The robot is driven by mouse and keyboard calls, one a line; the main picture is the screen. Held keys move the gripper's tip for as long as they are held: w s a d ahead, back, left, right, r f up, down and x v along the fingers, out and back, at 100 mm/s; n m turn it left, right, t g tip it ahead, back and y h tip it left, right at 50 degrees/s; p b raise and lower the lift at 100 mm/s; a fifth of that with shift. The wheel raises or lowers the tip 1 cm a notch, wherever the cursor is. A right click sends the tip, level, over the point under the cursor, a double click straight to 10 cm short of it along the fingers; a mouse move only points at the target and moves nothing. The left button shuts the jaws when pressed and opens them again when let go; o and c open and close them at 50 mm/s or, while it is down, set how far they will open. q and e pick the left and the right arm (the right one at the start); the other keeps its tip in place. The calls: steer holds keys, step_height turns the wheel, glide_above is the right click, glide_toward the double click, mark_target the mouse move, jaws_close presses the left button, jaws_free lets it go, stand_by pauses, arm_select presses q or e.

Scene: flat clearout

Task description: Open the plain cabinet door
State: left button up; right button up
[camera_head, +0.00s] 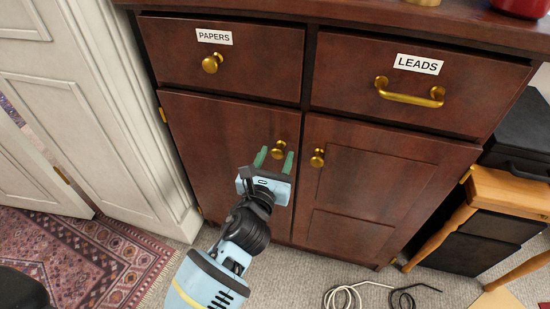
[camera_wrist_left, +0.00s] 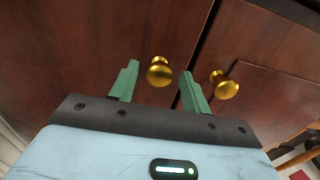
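The plain cabinet door (camera_head: 215,130) is the flat, dark red-brown left door under the drawers, and it is shut. Its round brass knob (camera_head: 278,150) is near its upper right corner. My left gripper (camera_head: 275,157) is open, its two green fingers pointing at this knob. In the left wrist view the knob (camera_wrist_left: 160,71) appears between the fingertips or just beyond them, with gaps on both sides; I cannot tell how deep it sits. The fingers do not grip it. My right gripper is not in view.
The panelled right door (camera_head: 355,190) is shut, its knob (camera_head: 317,158) close to my left gripper. Above are the PAPERS drawer (camera_head: 260,65) and LEADS drawer (camera_head: 450,105), both shut. A white door frame (camera_head: 150,130) stands left. Cables (camera_head: 350,292) lie on the carpet; a wooden stool (camera_head: 500,190) stands right.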

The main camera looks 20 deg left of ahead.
arm_select(q)
steer(key=c, duration=0.5)
jaws_close()
steer(key=shift+s, duration=0.1)
